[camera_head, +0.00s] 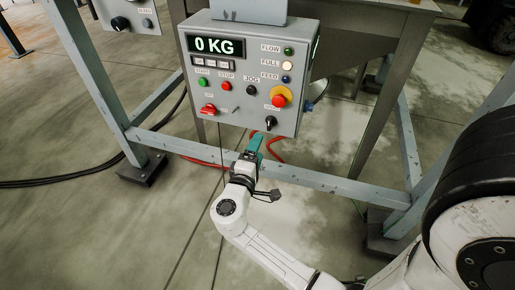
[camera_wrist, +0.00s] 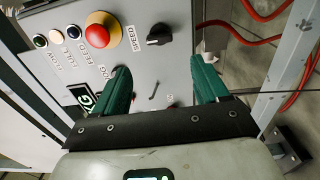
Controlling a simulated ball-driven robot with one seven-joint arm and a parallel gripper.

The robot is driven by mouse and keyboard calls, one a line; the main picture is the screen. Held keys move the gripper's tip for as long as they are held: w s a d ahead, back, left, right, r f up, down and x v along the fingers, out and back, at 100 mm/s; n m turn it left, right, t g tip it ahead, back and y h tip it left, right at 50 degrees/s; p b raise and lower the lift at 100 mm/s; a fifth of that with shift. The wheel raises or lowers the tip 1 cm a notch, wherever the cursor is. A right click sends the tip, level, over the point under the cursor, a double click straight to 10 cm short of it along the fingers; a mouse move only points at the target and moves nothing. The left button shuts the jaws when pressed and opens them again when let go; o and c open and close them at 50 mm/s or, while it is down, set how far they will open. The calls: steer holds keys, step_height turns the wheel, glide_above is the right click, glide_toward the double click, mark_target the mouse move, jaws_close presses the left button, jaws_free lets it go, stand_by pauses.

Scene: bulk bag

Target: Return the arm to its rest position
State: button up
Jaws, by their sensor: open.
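My gripper (camera_head: 256,143) shows in the head view just below the lower edge of the grey control box (camera_head: 240,110). My white arm reaches up to it from the lower right. In the wrist view its two green fingers (camera_wrist: 162,82) stand apart, open, with nothing held between them. Beyond them lies the box's face, with a red emergency button (camera_wrist: 103,30) and a black speed knob (camera_wrist: 160,35). Whether a finger touches the box cannot be told.
The box's display (camera_head: 214,45) reads 0 KG. A grey steel frame with a low crossbar (camera_head: 300,178) runs behind my gripper. Red hoses (camera_head: 273,147) and black cables (camera_head: 70,180) lie near the floor. The floor at front left is clear.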

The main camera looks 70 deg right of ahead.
stand_by(0.4)
steer(key=s+a+f+m+y, duration=0.4)
steer(key=s+a+f+y, duration=0.55)
steer(key=f+y, duration=0.2)
steer(key=s+a+r+n+y, duration=0.1)
steer(key=s+a+n+y, duration=0.1)
steer(key=a+y, duration=0.75)
step_height(320, 180, up, 13)
steer(key=a+h+p, duration=0.2)
steer(key=h+p, duration=0.1)
steer(key=p, duration=1)
steer(key=shift+a+f+g, duration=0.15)
steer(key=shift+a+g, duration=0.05)
steer(key=shift+g, duration=0.1)
